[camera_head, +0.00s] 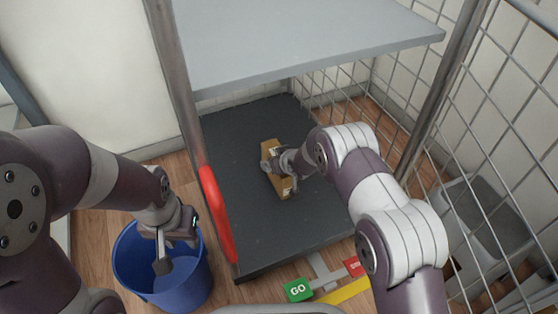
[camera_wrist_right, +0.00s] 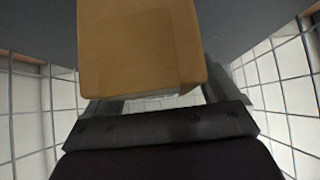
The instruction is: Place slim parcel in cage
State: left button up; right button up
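The slim parcel (camera_head: 271,151) is a brown cardboard box inside the cage, low over its dark floor. I cannot tell whether it touches the floor. My right gripper (camera_head: 279,172) reaches in from the right and has its fingers on either side of the parcel, closed on it. In the right wrist view the parcel (camera_wrist_right: 140,45) fills the upper middle between the fingers (camera_wrist_right: 155,100). The cage (camera_head: 240,225) has a dark floor panel, metal posts and wire mesh walls. My left gripper (camera_head: 173,254) hangs empty over the blue bucket, its fingers apart.
A grey shelf (camera_head: 300,40) spans the cage above the parcel. A red handle (camera_head: 215,212) is on the left front post. The blue bucket (camera_head: 140,275) stands left of the cage. A green GO sign (camera_head: 298,290) and a red sign (camera_head: 354,266) are in front. A grey bin (camera_head: 485,225) stands right.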

jog(key=shift+r, duration=0.35)
jog(key=s+d+r+m+g+h+p, duration=0.1)
jog(key=s+d+r+g+h+p, duration=0.15)
jog(key=s+d+r, duration=0.5)
jog(key=s+d+r+m+g+h+p, duration=0.1)
jog(key=s+d+r+p, duration=0.35)
jog(key=s+r, duration=0.55)
jog(key=s+d+r+m+g, duration=0.1)
jog(key=s+d+r, duration=0.1)
jog(key=s, duration=0.6)
jog(key=s+d+r+m+g, duration=0.1)
jog(key=s+d+r+g, duration=0.1)
jog(key=s, duration=0.6)
jog(key=shift+s+r, duration=0.2)
jog(key=shift+r, duration=0.4)
